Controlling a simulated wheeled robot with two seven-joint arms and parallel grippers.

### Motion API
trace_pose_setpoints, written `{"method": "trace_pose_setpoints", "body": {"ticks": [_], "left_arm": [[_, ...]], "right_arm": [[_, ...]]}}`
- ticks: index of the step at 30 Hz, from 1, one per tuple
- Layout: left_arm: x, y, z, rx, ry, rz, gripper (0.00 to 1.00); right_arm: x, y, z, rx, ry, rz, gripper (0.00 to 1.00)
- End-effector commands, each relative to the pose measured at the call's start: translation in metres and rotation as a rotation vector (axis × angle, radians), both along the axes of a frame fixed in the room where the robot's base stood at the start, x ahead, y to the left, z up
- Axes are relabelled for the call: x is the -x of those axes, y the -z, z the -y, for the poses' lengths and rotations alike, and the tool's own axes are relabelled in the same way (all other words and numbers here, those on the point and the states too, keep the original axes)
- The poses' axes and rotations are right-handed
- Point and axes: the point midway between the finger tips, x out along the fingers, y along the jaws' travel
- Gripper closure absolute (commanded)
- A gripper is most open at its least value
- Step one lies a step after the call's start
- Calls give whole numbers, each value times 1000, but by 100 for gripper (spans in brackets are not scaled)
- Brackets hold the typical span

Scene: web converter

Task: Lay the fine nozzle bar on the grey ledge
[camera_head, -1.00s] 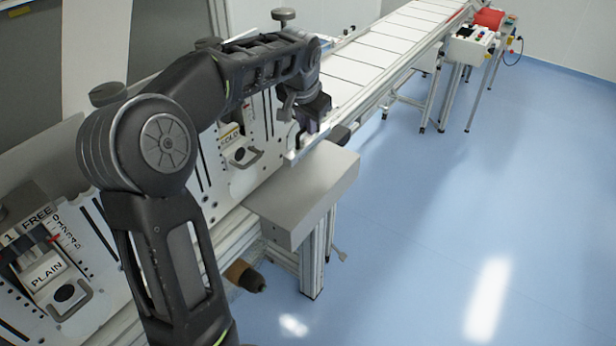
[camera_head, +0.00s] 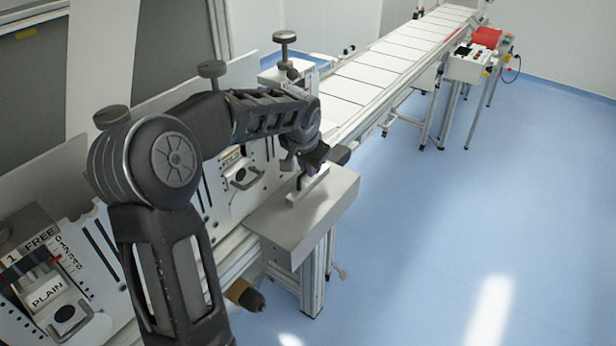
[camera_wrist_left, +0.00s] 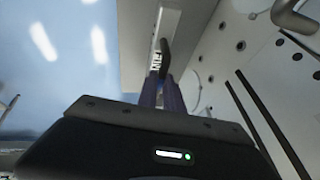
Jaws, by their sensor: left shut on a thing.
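My left gripper (camera_head: 312,160) is shut on the fine nozzle bar (camera_head: 308,187), a pale narrow bar. It holds the bar low over the top of the grey ledge (camera_head: 275,222); I cannot tell whether the bar touches it. In the left wrist view, the gripper fingers (camera_wrist_left: 170,95) close around the bar, and a small white label with dark letters (camera_wrist_left: 155,60) shows there, too small to read surely. The ledge (camera_wrist_left: 132,45) lies behind them. My right gripper is not in view.
The machine's white side plate stands left of the ledge, with a block marked PLAIN (camera_head: 47,290) and another labelled block (camera_head: 238,172). A conveyor (camera_head: 385,65) runs to the back right, past a control box (camera_head: 468,64). The blue floor at right is clear.

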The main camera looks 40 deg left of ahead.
Motion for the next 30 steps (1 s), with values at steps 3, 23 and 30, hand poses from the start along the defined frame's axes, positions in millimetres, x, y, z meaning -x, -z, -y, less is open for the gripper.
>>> {"method": "trace_pose_setpoints", "body": {"ticks": [3,23,30], "left_arm": [[0,14,0,2,0,-2,100],[0,36,0,1,0,-1,80],[0,36,0,1,0,-1,68]], "right_arm": [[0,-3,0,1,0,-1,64],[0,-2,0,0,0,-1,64],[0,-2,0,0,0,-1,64]]}}
